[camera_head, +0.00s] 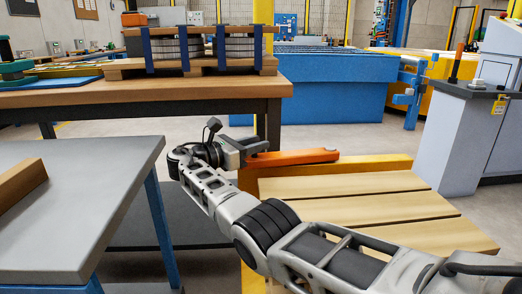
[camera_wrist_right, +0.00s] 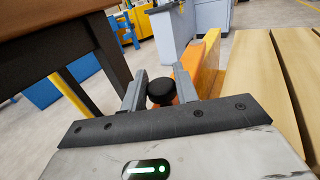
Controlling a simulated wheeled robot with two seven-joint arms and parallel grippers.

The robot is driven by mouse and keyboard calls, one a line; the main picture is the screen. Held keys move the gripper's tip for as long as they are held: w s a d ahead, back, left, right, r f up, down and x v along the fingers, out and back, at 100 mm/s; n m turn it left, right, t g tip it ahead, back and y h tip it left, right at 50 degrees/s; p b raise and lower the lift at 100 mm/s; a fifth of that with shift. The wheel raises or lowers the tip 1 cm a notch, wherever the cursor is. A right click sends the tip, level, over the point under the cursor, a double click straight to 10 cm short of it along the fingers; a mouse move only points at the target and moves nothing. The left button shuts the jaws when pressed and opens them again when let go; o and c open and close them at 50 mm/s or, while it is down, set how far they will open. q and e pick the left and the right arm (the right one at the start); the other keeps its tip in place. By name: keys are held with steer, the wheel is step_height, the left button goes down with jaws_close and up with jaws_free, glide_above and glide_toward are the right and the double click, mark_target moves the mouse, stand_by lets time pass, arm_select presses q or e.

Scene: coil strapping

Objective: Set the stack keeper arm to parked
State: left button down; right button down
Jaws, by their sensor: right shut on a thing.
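The stack keeper arm (camera_head: 295,157) is an orange bar lying roughly level beside the wooden planks, with its left end at my right gripper (camera_head: 246,148). In the right wrist view, a round black knob (camera_wrist_right: 161,92) sits between the two grey fingers of my right gripper (camera_wrist_right: 160,95), which is shut on it. In the head view the knob is hidden by the gripper. My left gripper is not in view.
A yellow beam (camera_head: 365,166) runs behind the planks (camera_head: 350,186). A wooden bench (camera_head: 180,88) with strapped coils (camera_head: 174,48) stands behind my right gripper. A grey table (camera_head: 75,200) is at the left. A grey console (camera_head: 450,140) stands at the right.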

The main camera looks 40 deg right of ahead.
steer(key=shift+d+f, duration=0.2)
steer(key=shift+s, duration=0.1)
steer(key=c, duration=1.1)
jaws_free()
steer(key=shift+r, duration=0.1)
